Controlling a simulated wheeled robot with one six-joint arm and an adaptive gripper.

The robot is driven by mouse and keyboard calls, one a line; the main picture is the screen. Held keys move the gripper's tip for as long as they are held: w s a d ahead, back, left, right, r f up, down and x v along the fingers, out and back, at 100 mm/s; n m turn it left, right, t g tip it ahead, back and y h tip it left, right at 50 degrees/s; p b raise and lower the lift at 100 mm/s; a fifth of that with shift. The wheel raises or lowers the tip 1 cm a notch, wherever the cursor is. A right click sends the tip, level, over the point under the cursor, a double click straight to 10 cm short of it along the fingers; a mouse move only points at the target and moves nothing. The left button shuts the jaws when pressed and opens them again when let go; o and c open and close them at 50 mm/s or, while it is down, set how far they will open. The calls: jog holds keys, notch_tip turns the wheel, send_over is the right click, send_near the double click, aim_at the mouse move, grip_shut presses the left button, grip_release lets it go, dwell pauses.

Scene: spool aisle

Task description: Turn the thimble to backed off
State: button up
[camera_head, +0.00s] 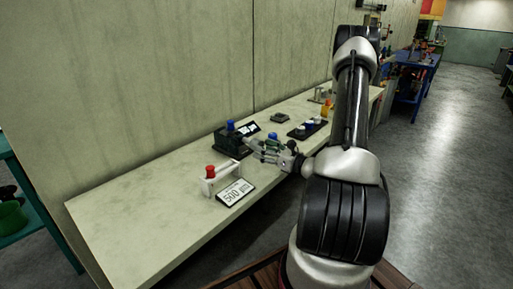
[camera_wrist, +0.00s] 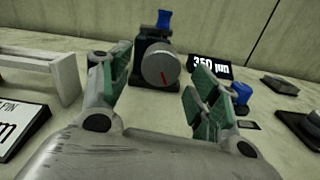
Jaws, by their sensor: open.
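The thimble (camera_wrist: 161,68) is a round grey knob with a red line on its face, pointing roughly down. It sits on the front of a dark stand (camera_wrist: 150,40) with a blue part (camera_wrist: 164,19) on top. In the head view the dark stand (camera_head: 228,142) is on the bench, left of my gripper (camera_head: 262,147). In the wrist view my gripper (camera_wrist: 164,75) is open, with green pads left and right. The thimble shows between the fingers, seemingly ahead of them; I cannot tell whether they touch it.
A white frame with a red knob (camera_head: 210,171) and a sign reading 500 (camera_head: 235,192) stand left on the pale bench (camera_head: 140,215). A black sign reading 350 (camera_wrist: 209,65) and a small blue-topped object (camera_wrist: 241,93) are right of the thimble. The wall rises behind.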

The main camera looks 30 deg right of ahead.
jog(key=shift+x, duration=1.8)
jog(key=shift+c, duration=0.4)
jog(key=c, duration=0.9)
jog(key=shift+c, duration=0.2)
